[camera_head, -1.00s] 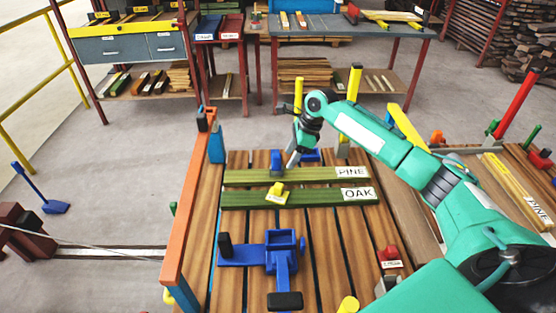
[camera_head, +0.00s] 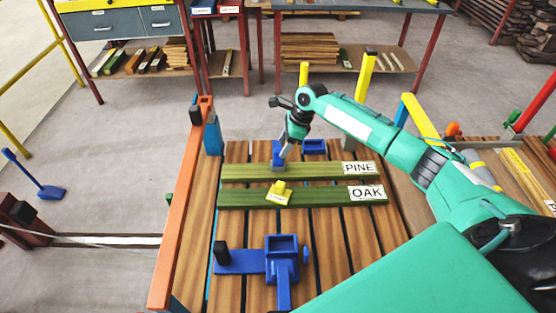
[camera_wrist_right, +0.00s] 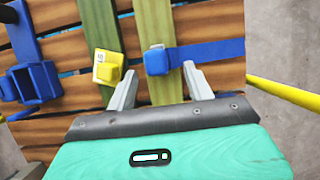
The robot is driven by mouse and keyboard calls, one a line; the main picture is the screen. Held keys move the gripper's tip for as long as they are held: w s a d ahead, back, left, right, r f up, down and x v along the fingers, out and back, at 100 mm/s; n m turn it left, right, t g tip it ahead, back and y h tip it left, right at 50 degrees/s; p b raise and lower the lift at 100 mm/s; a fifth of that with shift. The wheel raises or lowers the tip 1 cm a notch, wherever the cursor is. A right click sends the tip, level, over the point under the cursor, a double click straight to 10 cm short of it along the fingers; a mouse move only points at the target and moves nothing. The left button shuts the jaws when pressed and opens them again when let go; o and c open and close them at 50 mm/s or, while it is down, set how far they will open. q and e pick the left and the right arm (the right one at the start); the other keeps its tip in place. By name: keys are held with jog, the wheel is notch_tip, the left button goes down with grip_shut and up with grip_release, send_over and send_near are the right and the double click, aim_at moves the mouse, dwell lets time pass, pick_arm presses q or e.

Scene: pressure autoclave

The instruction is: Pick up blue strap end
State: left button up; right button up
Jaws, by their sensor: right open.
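The blue strap end (camera_wrist_right: 157,60) is a small blue block with a blue strap (camera_wrist_right: 212,52) running off to the right in the right wrist view. It sits on the green PINE board (camera_head: 240,171); in the head view the strap end (camera_head: 277,150) is at the board's far edge, partly hidden by my gripper. My right gripper (camera_wrist_right: 158,72) is open and empty, its two fingers on either side of the block, close to it. In the head view my right gripper (camera_head: 281,163) points down over the block. Whether the fingers touch it cannot be told. My left gripper is not in view.
A yellow block (camera_head: 279,191) sits on the green OAK board (camera_head: 235,199), close to the gripper. A blue bracket (camera_head: 281,262) is at the near side of the slatted wooden table. An orange beam (camera_head: 180,215) edges the left. Yellow posts (camera_head: 366,75) stand behind.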

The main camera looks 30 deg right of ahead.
aim_at(273, 161)
jog(key=shift+w+a+f, duration=0.1)
jog(key=shift+f, duration=0.3)
jog(key=shift+a+x, duration=0.15)
jog(key=shift+x, duration=1.2)
jog(key=shift+a+x, duration=0.15)
jog(key=shift+x, duration=1.15)
jog(key=shift+r, duration=0.15)
jog(key=shift+c, duration=0.4)
jog(key=c, duration=1.1)
